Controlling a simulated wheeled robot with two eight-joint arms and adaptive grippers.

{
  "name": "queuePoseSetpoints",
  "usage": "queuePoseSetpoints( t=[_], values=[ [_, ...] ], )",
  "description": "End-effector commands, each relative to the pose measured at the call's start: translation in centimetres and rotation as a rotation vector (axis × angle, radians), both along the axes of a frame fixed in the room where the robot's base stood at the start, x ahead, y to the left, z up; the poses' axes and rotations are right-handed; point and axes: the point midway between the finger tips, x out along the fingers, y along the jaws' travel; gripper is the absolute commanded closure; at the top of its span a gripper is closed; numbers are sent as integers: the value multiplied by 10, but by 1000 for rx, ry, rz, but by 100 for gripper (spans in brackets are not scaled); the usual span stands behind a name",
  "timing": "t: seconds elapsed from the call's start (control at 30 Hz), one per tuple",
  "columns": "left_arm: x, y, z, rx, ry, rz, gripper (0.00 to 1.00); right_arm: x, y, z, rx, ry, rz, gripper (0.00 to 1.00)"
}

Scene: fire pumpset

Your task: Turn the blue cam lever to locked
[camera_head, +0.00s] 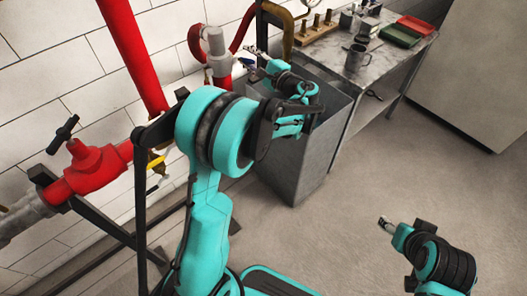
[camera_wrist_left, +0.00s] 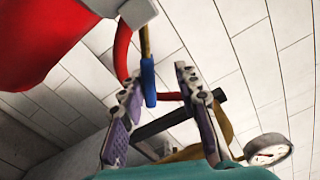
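The blue cam lever (camera_wrist_left: 148,80) shows in the left wrist view as a blue grip on a thin brass-coloured arm, below a pale fitting (camera_wrist_left: 138,12). My left gripper (camera_wrist_left: 158,80) is open. The lever's end lies between its two fingers, closer to the left finger; I cannot tell whether they touch. In the head view my left gripper (camera_head: 257,57) is beside the grey coupling (camera_head: 216,52) on the red pipe, and the lever is too small to make out. My right gripper (camera_head: 386,223) is small, low at the right, over bare floor; its opening is unclear.
A red valve with a black handle (camera_head: 66,135) and thick red pipes run along the white tiled wall. A grey metal bin (camera_head: 305,165) stands below my left forearm. A workbench (camera_head: 375,75) holds a mug (camera_head: 355,57) and red and green trays. The floor at right is clear.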

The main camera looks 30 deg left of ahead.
Motion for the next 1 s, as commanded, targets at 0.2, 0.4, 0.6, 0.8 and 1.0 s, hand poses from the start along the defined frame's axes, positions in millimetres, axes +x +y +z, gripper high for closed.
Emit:
queuePoseSetpoints(
  t=[0.2, 0.4, 0.6, 0.8, 1.0],
  values=[
    [5, -2, 24, -122, -296, -1, 69, 0, 0, 9, 0, 0, 0, 40],
    [-8, -35, 28, -148, -357, -4, 69, 0, 0, 19, 0, 0, 0, 40],
    [-24, -75, 28, -148, -355, -5, 69, 0, 0, 28, 0, 0, 0, 40],
    [-52, -64, 19, -316, -328, 8, 69, 0, 0, 28, 0, 0, 0, 40],
    [-82, -62, 7, -501, -308, 17, 69, 0, 0, 30, 0, 0, 0, 40]
  ],
)
